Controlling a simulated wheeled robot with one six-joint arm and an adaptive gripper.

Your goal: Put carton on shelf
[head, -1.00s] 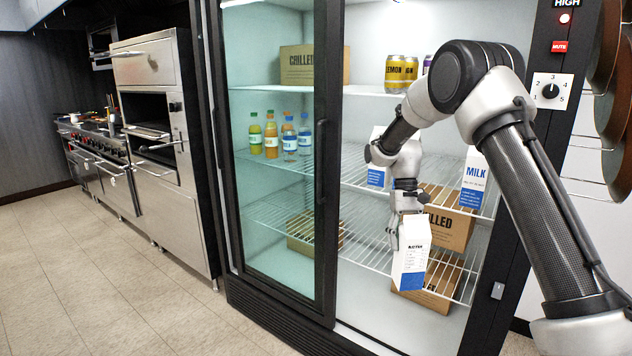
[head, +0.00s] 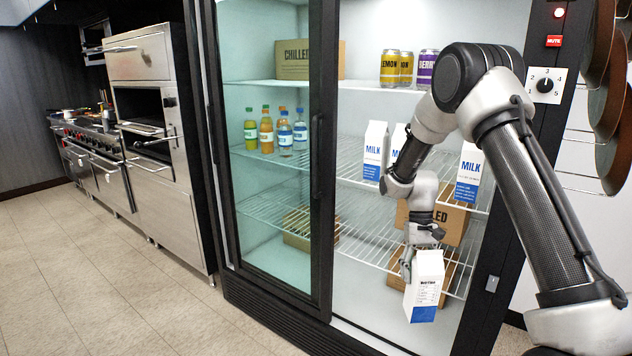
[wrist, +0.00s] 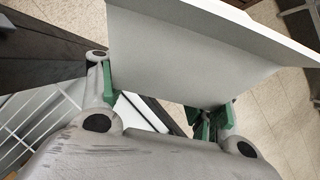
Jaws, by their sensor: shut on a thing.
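My gripper (head: 409,262) is shut on a white and blue carton (head: 425,285) and holds it in front of the open right side of the fridge. The carton is close to upright, slightly tilted, with small print on the face towards the head camera. In the wrist view the carton (wrist: 200,55) fills the upper middle, between the green finger pads of my gripper (wrist: 165,105). The middle wire shelf (head: 350,172) bears milk cartons at its left (head: 375,150) and right (head: 468,172). My arm hides part of the shelf between them.
The lower wire shelf (head: 365,245) holds a brown box (head: 450,225) behind my gripper. Cans (head: 390,68) stand on the top shelf. The glass door (head: 270,215) covers the left side, with bottles (head: 285,135) behind it. The floor at left is clear.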

